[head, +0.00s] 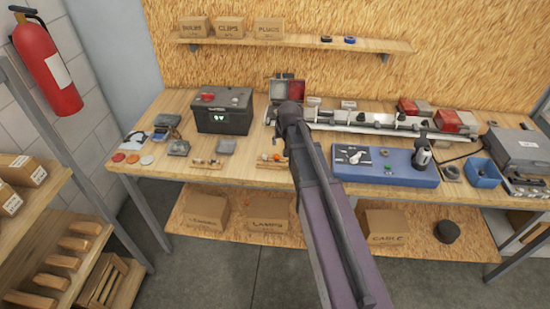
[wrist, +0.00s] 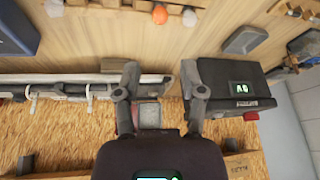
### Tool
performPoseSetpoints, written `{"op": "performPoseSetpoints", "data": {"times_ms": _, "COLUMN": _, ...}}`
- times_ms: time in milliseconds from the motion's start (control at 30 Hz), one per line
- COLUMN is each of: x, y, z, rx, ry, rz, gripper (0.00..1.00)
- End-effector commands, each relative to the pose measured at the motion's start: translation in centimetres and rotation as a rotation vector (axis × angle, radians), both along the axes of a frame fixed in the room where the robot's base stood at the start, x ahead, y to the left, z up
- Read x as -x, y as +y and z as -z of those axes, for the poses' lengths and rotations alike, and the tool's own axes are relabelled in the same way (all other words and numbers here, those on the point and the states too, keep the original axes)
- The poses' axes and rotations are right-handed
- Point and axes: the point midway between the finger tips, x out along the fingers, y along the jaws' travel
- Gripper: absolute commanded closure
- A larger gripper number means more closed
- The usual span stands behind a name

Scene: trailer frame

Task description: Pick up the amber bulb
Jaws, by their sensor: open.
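The amber bulb (wrist: 160,14) shows as an orange ball at the top of the wrist view, in a small wooden rack (wrist: 132,4). A pale bulb (wrist: 190,17) is beside it on the right, and another pale one (wrist: 54,8) is farther left. In the head view the rack (head: 262,165) stands near the bench's front edge, left of my arm, with small orange spots on it too small to tell apart. My gripper (wrist: 160,78) is open and empty, with its fingers apart from the bulb. In the head view my arm hides most of the gripper.
A black battery box (head: 223,112) stands behind and left of the rack. A long metal rail (head: 370,125) runs along the back. A blue panel (head: 390,165) is right of my arm. A second small rack (head: 207,164) and a grey tray (wrist: 245,40) are nearby.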

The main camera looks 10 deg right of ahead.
Motion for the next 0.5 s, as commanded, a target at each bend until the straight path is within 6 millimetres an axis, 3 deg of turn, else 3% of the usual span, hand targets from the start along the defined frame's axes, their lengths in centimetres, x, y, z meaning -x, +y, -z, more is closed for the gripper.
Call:
{"op": "performPoseSetpoints", "data": {"times_ms": 267, "x": -0.2, "y": 0.0, "z": 0.6, "rx": 0.000, "ry": 0.001, "rz": 0.001, "gripper": 0.48}}
{"op": "performPoseSetpoints", "data": {"times_ms": 500, "x": -0.8, "y": 0.0, "z": 2.3, "rx": 0.000, "ry": 0.001, "rz": 0.001, "gripper": 0.48}}
